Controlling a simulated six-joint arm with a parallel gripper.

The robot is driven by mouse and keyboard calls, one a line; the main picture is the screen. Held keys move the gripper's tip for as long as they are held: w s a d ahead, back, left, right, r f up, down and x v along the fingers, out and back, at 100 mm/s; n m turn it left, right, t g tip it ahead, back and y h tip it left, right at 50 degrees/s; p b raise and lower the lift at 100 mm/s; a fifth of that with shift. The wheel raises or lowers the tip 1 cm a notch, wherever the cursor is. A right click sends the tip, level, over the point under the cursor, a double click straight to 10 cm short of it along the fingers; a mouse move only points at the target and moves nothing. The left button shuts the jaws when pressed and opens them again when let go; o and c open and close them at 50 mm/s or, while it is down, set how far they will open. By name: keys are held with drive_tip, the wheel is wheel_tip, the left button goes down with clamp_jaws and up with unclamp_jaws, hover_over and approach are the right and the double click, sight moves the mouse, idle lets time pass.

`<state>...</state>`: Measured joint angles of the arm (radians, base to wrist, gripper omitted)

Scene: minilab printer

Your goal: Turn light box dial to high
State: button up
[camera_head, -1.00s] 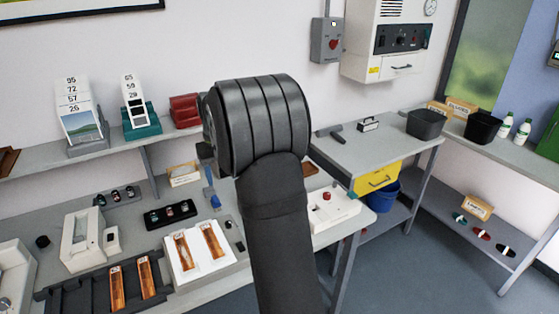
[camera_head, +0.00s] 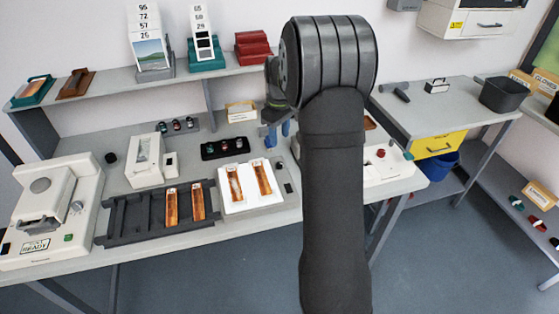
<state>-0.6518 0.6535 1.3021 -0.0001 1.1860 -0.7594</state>
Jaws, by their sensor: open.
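The light box (camera_head: 230,208) lies on the bench, its bright white panel (camera_head: 246,172) carrying two orange-brown film strips. A small dark control (camera_head: 280,166) sits on its grey right margin, with another dark mark (camera_head: 288,188) below it. Which of these is the dial, and its setting, is too small to read. My gripper (camera_head: 277,132), with blue fingers, is open and empty, above and behind the light box's right side. My arm's thick dark links cover part of it and the bench to its right.
A dark film rack (camera_head: 120,218) with two strips lies left of the light box. A black tray (camera_head: 225,148) of small spools is behind it. A white machine (camera_head: 50,210) stands far left. A white unit with a red knob (camera_head: 381,153) stands right of my arm.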

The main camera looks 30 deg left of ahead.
sight(280, 164)
wheel_tip(280, 164, down, 12)
drive_tip(key=shift+r, duration=0.25)
clamp_jaws()
